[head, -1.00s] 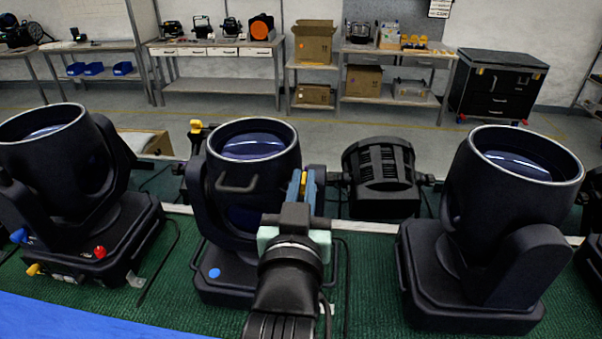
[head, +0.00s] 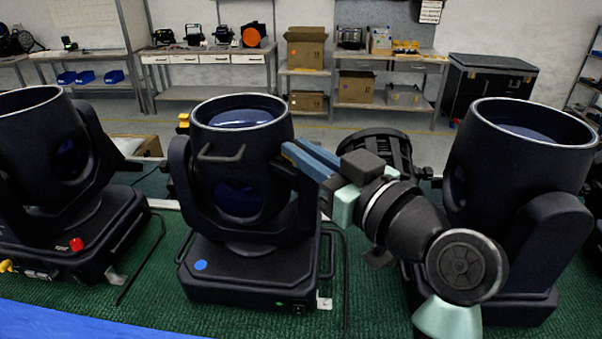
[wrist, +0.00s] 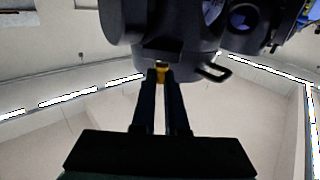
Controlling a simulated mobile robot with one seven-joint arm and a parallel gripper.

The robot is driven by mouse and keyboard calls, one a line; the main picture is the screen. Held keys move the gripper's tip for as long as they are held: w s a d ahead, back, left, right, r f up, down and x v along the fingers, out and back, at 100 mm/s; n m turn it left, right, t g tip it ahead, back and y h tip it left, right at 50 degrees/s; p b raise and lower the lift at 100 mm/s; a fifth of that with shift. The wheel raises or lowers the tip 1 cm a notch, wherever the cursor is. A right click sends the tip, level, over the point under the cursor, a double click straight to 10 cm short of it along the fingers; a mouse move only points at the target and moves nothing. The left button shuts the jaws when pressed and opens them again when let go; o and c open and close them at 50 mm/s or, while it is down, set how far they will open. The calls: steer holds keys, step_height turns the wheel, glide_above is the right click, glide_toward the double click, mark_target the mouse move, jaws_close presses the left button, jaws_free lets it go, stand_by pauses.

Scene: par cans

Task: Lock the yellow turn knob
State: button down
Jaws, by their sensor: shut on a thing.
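The middle black moving-head light (head: 262,137) stands on the green mat, its open round head tilted up. My gripper (head: 287,151) reaches in from the right, its blue fingers at the right side of that light's head and yoke. In the wrist view, the fingertips (wrist: 161,82) are closed on the small yellow turn knob (wrist: 161,74), which sits against the dark body. In the head view the fingers hide this knob. I cannot tell from these views whether it is locked.
Another moving-head light (head: 530,160) stands close on the right, behind my arm. One more light (head: 35,150) on the left has a red knob (head: 76,244) and a yellow knob (head: 7,265) low on its base. A blue cloth (head: 60,322) covers the front left edge.

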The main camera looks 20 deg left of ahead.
steer(key=shift+w+d+f+n+g+y+b, duration=0.1)
steer(key=shift+n+g+y+b, duration=0.3)
steer(key=shift+n+g+b, duration=0.25)
steer(key=shift+w+n+g+y+b, duration=0.1)
steer(key=shift+n+g+y+b, duration=0.35)
steer(key=shift+g, duration=0.7)
steer(key=c, duration=1.2)
jaws_free()
steer(key=b+v, duration=0.3)
steer(key=v, duration=1)
